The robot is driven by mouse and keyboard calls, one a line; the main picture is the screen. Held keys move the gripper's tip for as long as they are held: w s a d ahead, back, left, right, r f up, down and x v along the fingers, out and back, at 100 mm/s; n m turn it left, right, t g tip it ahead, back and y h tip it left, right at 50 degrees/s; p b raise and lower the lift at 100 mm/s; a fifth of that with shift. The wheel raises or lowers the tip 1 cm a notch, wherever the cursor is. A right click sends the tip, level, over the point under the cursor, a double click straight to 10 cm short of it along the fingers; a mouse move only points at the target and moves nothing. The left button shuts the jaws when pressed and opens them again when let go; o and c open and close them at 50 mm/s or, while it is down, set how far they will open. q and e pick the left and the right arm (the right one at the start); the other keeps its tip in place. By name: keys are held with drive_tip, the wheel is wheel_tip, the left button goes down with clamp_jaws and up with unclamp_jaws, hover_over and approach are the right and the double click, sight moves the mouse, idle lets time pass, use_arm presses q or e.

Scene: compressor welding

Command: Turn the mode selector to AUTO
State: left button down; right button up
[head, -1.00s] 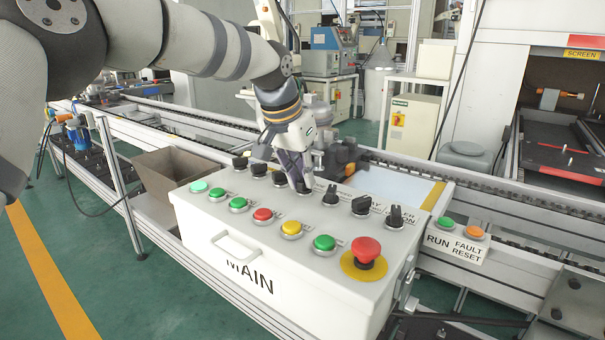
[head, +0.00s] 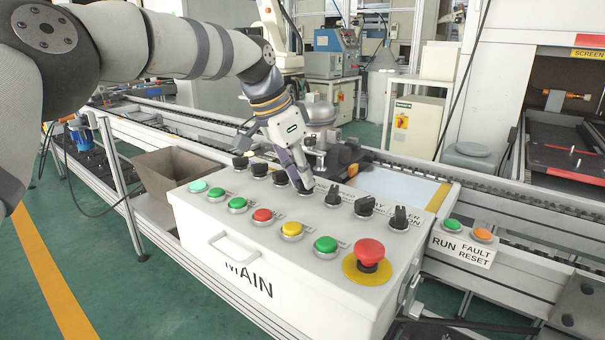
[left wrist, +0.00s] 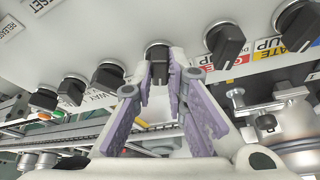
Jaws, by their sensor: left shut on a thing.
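The white control box marked MAIN (head: 205,218) carries a back row of black selector knobs. My left gripper (head: 303,187) reaches down to the middle selector knob (head: 309,190) of that row, which its fingers partly hide. In the left wrist view, the two purple-grey fingers (left wrist: 160,68) stand on either side of this black knob (left wrist: 157,50) and are shut on it. The gripper leans, with its wrist to the left of its fingertips in the head view. The label of the held knob cannot be read. My right gripper is not in view.
Other black knobs, such as the one on the right (head: 364,206), stand close on both sides. Coloured buttons and a red mushroom button (head: 369,252) line the front. A RUN and FAULT RESET box (head: 462,243) sits at right. A conveyor rail (head: 520,225) runs behind.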

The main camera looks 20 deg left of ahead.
use_arm(q)
drive_tip(key=c, duration=1.6)
unclamp_jaws()
drive_tip(key=v, duration=1.2)
